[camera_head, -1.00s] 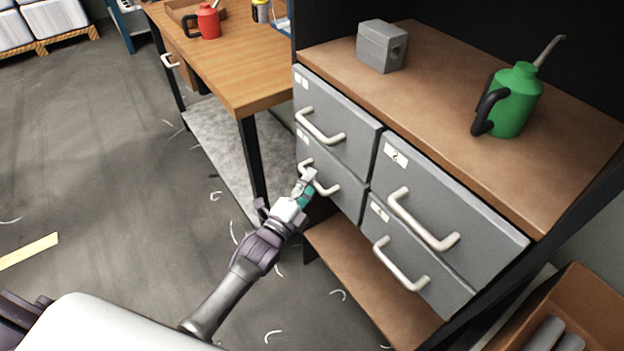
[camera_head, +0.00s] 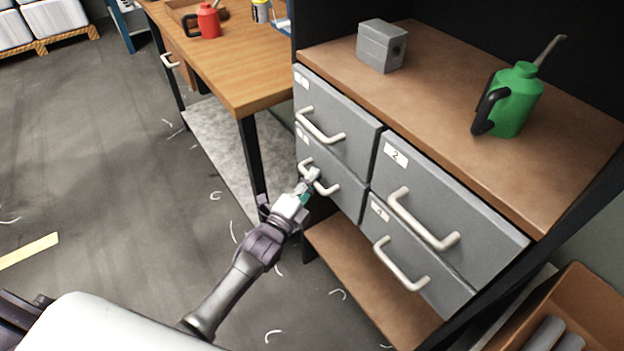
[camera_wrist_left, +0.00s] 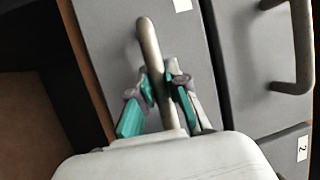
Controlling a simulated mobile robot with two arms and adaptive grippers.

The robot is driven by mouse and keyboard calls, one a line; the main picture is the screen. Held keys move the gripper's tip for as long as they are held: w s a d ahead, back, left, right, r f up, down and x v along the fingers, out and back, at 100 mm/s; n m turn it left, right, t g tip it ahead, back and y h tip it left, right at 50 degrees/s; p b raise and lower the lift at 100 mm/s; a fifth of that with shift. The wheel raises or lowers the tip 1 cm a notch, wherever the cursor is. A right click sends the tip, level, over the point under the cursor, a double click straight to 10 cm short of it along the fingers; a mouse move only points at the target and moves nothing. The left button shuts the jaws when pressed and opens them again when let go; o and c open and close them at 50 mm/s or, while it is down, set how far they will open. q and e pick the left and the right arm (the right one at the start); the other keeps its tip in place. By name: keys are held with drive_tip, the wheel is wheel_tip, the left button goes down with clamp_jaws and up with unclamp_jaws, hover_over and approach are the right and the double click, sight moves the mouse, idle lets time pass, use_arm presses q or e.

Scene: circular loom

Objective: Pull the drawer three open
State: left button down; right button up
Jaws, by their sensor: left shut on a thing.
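The lower-left grey drawer (camera_head: 333,158), which I take as drawer three, is closed and level with the drawer above it. Its small label is too blurred to read. Its pale bar handle (camera_head: 327,189) also shows in the left wrist view (camera_wrist_left: 149,45). My left gripper (camera_head: 309,180) is shut on this handle, with one finger on each side of the bar, as the left wrist view (camera_wrist_left: 164,90) shows. The fingers hide part of the handle. My right gripper is not in view.
The drawer above (camera_head: 345,115), the upper-right drawer (camera_head: 450,205) labelled 2 and the lower-right drawer (camera_head: 430,270) are closed. A green oil can (camera_head: 513,100) and a grey box (camera_head: 381,46) stand on top. A wooden table (camera_head: 235,70) is at the left. Floor before the drawers is open.

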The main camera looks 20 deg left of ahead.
use_arm(q)
drive_tip(key=shift+s, duration=0.1)
drive_tip(key=shift+s+a, duration=0.2)
drive_tip(key=s+a+p, duration=0.5)
drive_tip(key=s+a, duration=1)
drive_tip(key=s, duration=0.4)
drive_tip(key=c, duration=1.1)
unclamp_jaws()
drive_tip(key=shift+c, duration=0.2)
